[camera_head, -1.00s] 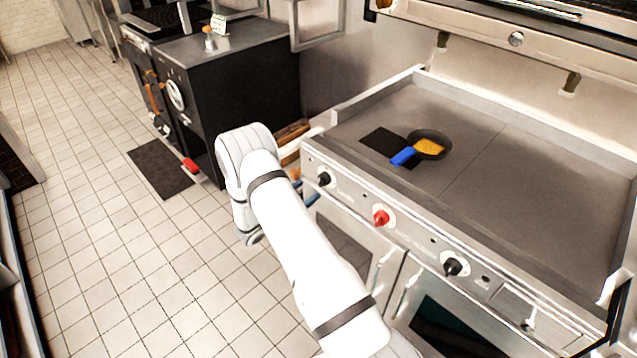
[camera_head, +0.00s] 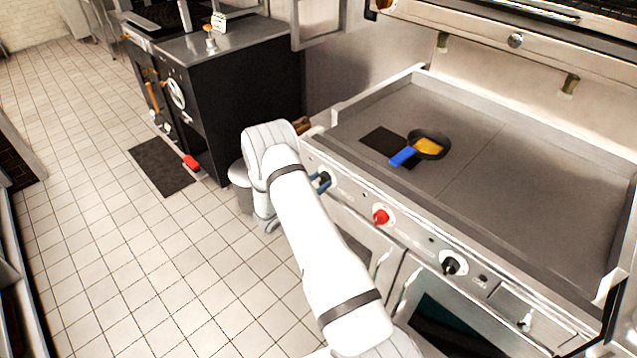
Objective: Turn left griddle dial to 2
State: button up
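The griddle's front panel holds a row of dials. The left griddle dial (camera_head: 325,177) is black on a pale round plate and is partly covered by my gripper. My gripper (camera_head: 320,182) shows only its blue fingertips, right at this dial; the rest of it is hidden behind my white arm. I cannot tell whether the fingers touch or clasp the dial. The dial's markings and pointer are too small to read. A red dial (camera_head: 381,216) sits at the middle of the panel, and another black dial (camera_head: 451,266) is farther right.
The flat griddle top (camera_head: 520,190) carries a small pan (camera_head: 430,143) with yellow food and a blue handle, beside a dark square (camera_head: 384,143). Oven doors with handles lie below the panel. A black cabinet (camera_head: 245,100) stands behind my arm. The tiled floor on the left is open.

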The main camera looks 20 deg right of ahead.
jog(key=c, duration=0.5)
jog(key=shift+f+b, duration=0.15)
jog(key=shift+b, duration=0.4)
jog(key=m+b, duration=0.3)
jog(key=b, duration=0.2)
jog(key=m+b, duration=0.3)
jog(key=b, duration=0.2)
jog(key=m+b, duration=0.3)
jog(key=b, duration=0.2)
jog(key=shift+f+b, duration=0.35)
jog(key=m+b, duration=0.6)
jog(key=b, duration=0.6)
jog(key=shift+f+m+b, duration=0.1)
jog(key=shift+m+b, duration=0.2)
jog(key=m+b, duration=0.1)
jog(key=b, duration=0.2)
jog(key=m+b, duration=0.2)
jog(key=b, duration=0.1)
jog(key=shift+r+b, duration=0.25)
jog(key=shift+b, duration=0.05)
jog(key=shift+r+m+b, duration=0.15)
jog(key=shift+m+b, duration=0.45)
jog(key=shift+b, duration=0.15)
jog(key=shift+r, duration=0.1)
